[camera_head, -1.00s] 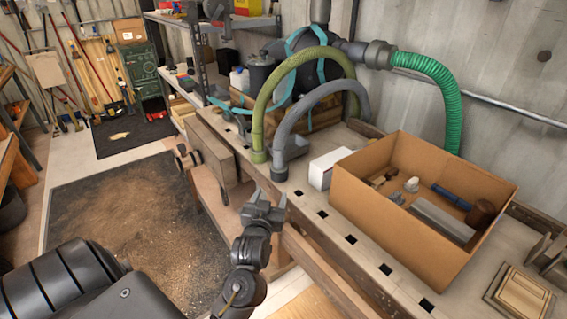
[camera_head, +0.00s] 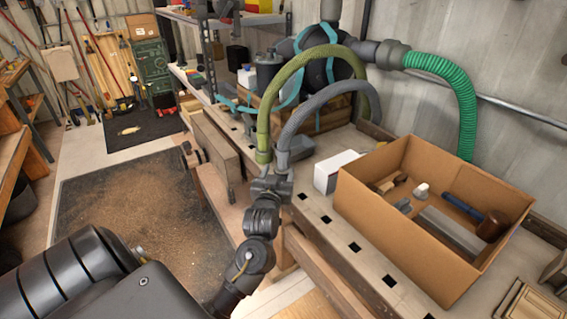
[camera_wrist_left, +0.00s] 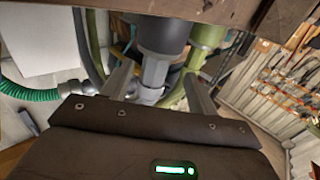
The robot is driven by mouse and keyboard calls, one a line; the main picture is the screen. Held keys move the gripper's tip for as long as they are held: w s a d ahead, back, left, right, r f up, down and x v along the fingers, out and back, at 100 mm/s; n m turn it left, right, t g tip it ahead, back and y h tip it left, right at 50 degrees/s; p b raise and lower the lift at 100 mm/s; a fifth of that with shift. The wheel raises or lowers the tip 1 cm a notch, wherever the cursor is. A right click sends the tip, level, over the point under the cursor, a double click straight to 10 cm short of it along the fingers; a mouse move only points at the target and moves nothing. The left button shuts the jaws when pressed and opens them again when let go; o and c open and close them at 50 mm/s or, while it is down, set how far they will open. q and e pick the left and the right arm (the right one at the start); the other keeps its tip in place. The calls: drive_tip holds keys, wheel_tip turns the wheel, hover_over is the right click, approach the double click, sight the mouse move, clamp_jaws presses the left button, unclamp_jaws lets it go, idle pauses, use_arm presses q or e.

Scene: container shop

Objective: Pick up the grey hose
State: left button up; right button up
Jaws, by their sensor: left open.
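The grey hose (camera_head: 312,103) arches over the workbench, with its near end hanging down at the bench's front edge beside the end of the green-olive hose (camera_head: 264,112). My left gripper (camera_head: 272,180) is at the lower ends of these hoses. In the left wrist view my left gripper (camera_wrist_left: 160,72) is open, with one finger on each side of the grey hose's end fitting (camera_wrist_left: 155,72). I cannot tell whether the fingers touch it. The olive hose end (camera_wrist_left: 207,38) shows just right of it. My right gripper is not in view.
A cardboard box (camera_head: 400,228) with a mallet and small parts stands on the bench (camera_head: 325,218) to the right. A small white box (camera_head: 335,170) sits between it and the hoses. A bright green hose (camera_head: 455,90) hangs at the wall. Open floor with a dark mat (camera_head: 130,220) lies left.

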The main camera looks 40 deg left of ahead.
sight(282, 167)
use_arm(q)
drive_tip(key=x, duration=0.5)
drive_tip(key=shift+w+d+f, duration=0.1)
drive_tip(key=shift+w, duration=0.15)
drive_tip(key=c, duration=1.2)
drive_tip(key=shift+o, duration=0.2)
